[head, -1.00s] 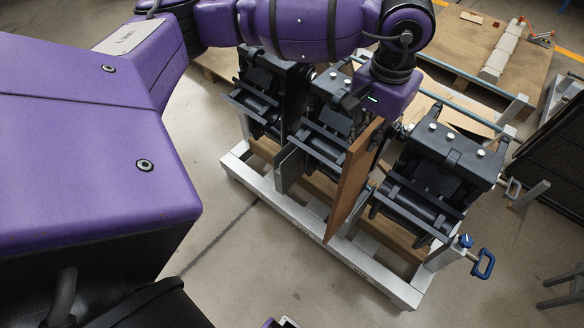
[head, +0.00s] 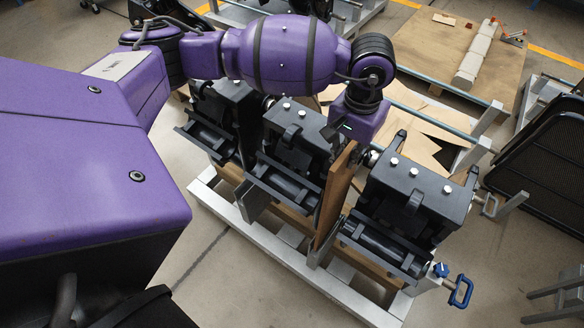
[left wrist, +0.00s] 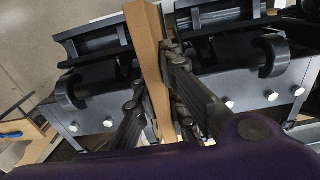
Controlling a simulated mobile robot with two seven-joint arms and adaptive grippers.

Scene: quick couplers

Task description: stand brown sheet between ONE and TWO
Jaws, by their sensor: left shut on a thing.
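The brown sheet (head: 333,200) stands upright, seen nearly edge-on, in the gap between the middle black coupler (head: 295,140) and the right black coupler (head: 415,195). Its lower front corner is at the pale metal frame (head: 262,245); I cannot tell whether it rests there. My left gripper (head: 362,148) is at the sheet's far upper part, its fingers mostly hidden in the head view. In the left wrist view, its fingers (left wrist: 156,72) are shut on the sheet (left wrist: 152,50), one on each side. The labels ONE and TWO are not readable. My right gripper is not in view.
A third black coupler (head: 222,112) stands at the left of the frame. A grey plate (head: 254,198) stands by the middle coupler. A blue-handled clamp (head: 458,290) sticks out at the front right. A black mesh panel (head: 545,150) is at the right.

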